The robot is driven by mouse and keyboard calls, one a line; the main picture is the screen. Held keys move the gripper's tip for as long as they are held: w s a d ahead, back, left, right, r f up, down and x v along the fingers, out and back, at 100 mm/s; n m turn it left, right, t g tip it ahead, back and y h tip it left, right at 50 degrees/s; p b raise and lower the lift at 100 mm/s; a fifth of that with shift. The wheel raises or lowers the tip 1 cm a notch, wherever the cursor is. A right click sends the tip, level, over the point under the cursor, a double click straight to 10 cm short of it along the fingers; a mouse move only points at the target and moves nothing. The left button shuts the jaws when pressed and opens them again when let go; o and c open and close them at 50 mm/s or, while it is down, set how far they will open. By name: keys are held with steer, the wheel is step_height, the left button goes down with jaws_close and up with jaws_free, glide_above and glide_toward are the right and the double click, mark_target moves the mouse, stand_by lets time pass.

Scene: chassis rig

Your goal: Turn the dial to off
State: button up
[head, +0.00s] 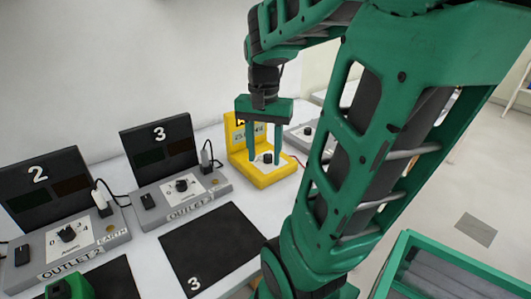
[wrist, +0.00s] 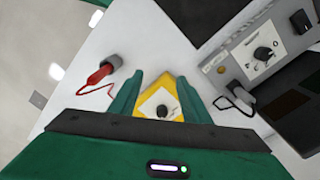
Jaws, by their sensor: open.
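A yellow tester (head: 262,180) with an upright back panel stands on the table in the head view. Its small black dial (head: 267,158) sits on a white face on the low front part. The tester (wrist: 181,83) and dial (wrist: 162,111) also show in the wrist view; the dial's pointer setting is too small to read. My gripper (head: 265,161) points down over the tester, its two green fingers apart on either side of the dial. In the wrist view the gripper (wrist: 159,78) is open with nothing held. I cannot tell whether a finger touches the dial.
Outlet 3 (head: 165,203) and outlet 2 (head: 85,240) stand to the left, with their own knobs and plugged cords. A black mat (head: 215,245) lies in front. A red plug (wrist: 100,76) with a cord lies near the tester. Another grey box (head: 296,139) stands behind right.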

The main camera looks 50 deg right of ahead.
mark_target(268, 155)
steer(key=w+d+r+m, duration=0.2)
steer(key=w+d+m, duration=0.5)
steer(key=d+m, duration=0.3)
steer(key=shift+n, duration=0.5)
steer(key=f, duration=0.7)
steer(key=d+f, duration=0.1)
steer(key=f, duration=0.2)
steer(key=shift+w+f, duration=0.1)
steer(key=shift+f, duration=0.25)
steer(key=shift+c, duration=0.6)
steer(key=c, duration=0.9)
steer(key=shift+a, duration=0.2)
steer(key=shift+d, duration=0.1)
